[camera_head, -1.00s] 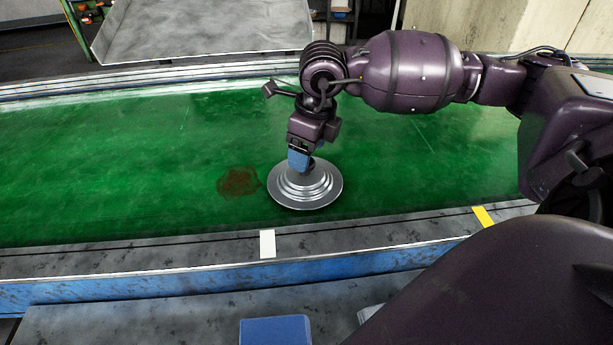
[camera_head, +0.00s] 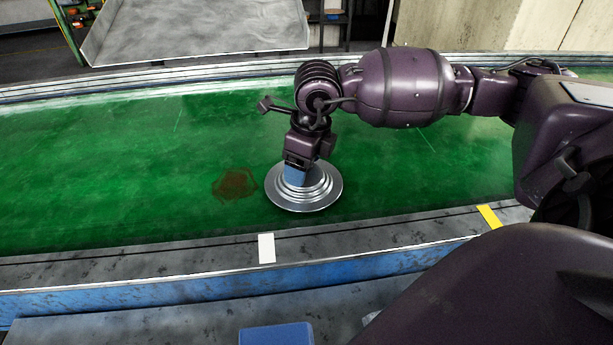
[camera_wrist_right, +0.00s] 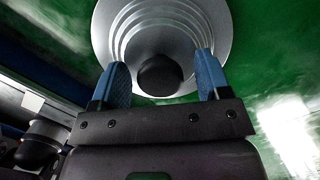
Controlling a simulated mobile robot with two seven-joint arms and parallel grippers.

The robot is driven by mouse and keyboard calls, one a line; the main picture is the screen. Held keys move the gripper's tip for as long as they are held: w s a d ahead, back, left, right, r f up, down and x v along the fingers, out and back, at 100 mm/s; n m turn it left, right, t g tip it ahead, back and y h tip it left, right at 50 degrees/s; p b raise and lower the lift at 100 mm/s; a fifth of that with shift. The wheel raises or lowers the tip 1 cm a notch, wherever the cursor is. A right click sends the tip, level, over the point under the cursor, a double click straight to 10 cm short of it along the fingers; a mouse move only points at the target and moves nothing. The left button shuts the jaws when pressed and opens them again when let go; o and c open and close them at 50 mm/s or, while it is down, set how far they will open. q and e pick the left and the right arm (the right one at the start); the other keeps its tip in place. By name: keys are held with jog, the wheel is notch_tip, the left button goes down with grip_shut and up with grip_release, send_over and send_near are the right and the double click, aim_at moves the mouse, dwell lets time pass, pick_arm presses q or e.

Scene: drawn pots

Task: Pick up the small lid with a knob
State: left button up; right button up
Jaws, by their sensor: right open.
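The small lid (camera_head: 327,195) is a round, silvery metal disc with stepped rings, lying flat on the green surface in the head view. It also fills the top middle of the right wrist view (camera_wrist_right: 218,28). Its dark round knob (camera_wrist_right: 158,75) shows there between my two blue fingers. My right gripper (camera_head: 297,180) points down over the lid's middle, and in the head view it hides the knob. The right wrist view shows this gripper (camera_wrist_right: 162,62) open, one finger on each side of the knob with gaps between. My left gripper is not in view.
The green conveyor-like surface (camera_head: 110,170) is clear around the lid except for a flat brown stain (camera_head: 234,184) to its left. A metal edge rail with a white mark (camera_head: 266,248) and a yellow mark (camera_head: 489,217) runs along the near side.

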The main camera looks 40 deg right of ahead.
jog(key=c, duration=0.8)
jog(key=shift+c, duration=0.9)
jog(key=shift+r+p, duration=0.35)
jog(key=shift+r, duration=0.4)
jog(key=shift+r+p, duration=0.3)
jog(key=shift+r, duration=1)
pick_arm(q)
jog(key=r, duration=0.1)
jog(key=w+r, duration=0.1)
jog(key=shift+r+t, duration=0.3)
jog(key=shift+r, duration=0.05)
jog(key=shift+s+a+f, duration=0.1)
